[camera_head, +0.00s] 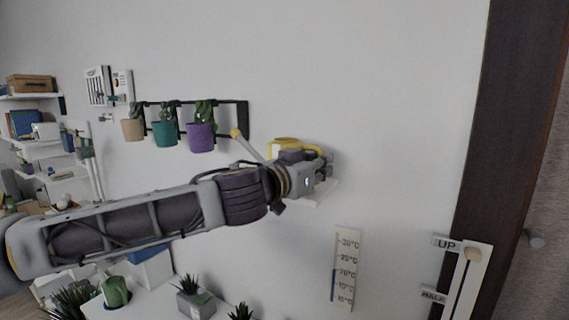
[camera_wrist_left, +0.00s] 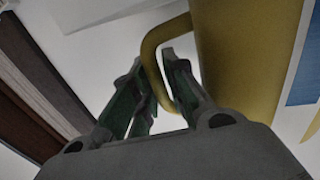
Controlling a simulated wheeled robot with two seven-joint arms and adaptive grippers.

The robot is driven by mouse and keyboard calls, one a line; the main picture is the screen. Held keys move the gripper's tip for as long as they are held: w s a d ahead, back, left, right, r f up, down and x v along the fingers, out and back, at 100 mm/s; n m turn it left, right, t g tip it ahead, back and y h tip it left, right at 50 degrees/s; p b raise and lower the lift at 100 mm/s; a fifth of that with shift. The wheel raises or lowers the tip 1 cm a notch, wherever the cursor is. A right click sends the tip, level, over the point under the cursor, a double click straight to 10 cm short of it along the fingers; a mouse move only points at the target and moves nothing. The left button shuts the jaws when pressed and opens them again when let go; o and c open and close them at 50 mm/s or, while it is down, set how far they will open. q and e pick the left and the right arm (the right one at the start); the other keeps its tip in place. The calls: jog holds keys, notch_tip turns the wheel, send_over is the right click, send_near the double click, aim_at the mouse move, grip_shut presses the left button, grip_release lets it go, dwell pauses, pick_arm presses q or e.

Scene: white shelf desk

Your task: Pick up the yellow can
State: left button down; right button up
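The yellow can (camera_head: 284,145) is a watering can with a long spout to the left, standing at a small white wall shelf. My left arm hides much of its body in the head view. My left gripper (camera_head: 325,164) is in front of the can's right side, by its handle. In the left wrist view, the can's body (camera_wrist_left: 245,50) fills the upper right, and its curved handle loops down between the fingers of my left gripper (camera_wrist_left: 153,68). The fingers are apart, with a gap between them. Whether they touch the handle is unclear. My right gripper is not in view.
Potted plants hang on a wall rack (camera_head: 245,118) to the left. A thermometer (camera_head: 346,268) hangs below right of the can. A white desk with plants (camera_head: 197,300) is below my arm. A dark door frame (camera_head: 505,150) stands at the right.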

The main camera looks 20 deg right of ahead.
pick_arm(q)
jog(key=shift+r, duration=0.2)
dwell(0.5)
jog(key=shift+r, duration=4.85)
jog(key=shift+w+a, duration=0.1)
jog(key=shift+a, duration=0.05)
